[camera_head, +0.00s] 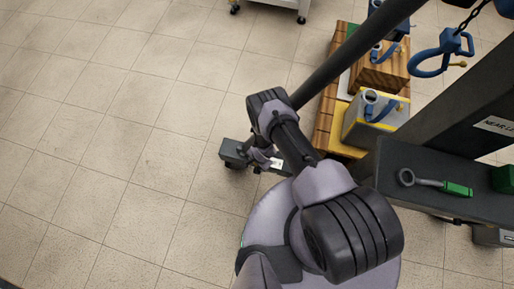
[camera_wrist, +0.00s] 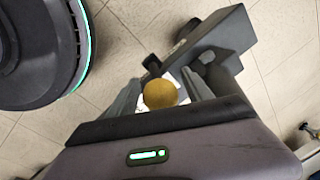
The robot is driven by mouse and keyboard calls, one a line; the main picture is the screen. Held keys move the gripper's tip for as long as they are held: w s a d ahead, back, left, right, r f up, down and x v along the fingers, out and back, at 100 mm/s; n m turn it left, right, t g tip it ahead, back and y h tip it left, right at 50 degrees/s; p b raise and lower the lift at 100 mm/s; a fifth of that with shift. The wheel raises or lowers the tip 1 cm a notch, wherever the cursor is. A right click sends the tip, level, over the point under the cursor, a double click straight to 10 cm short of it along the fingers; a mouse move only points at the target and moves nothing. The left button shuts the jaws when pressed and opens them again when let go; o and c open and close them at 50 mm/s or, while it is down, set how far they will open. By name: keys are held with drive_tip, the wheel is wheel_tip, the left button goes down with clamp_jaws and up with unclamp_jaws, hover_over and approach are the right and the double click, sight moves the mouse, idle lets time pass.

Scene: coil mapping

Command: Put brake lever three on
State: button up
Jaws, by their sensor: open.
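My gripper (camera_wrist: 164,90) is open in the wrist view, with a round yellow knob (camera_wrist: 160,94) between its fingers. I cannot tell whether they touch it. In the head view my gripper (camera_head: 264,158) is low, beside a dark grey box-like part, mostly hidden by my arm. A blue lever (camera_head: 382,112) stands on the grey block at right. Another blue lever (camera_head: 378,52) is on the wooden block behind it. No number shows on either, so I cannot tell which is brake lever three.
A grey ring-ended tool with a green handle (camera_head: 458,188) lies on a dark shelf (camera_head: 400,155) at right. A blue hook (camera_head: 440,55) hangs on a chain. A pallet (camera_head: 328,110) carries the blocks. The tiled floor at left is clear.

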drive_tip(key=shift+f, duration=0.4)
clamp_jaws()
drive_tip(key=shift+a, duration=0.1)
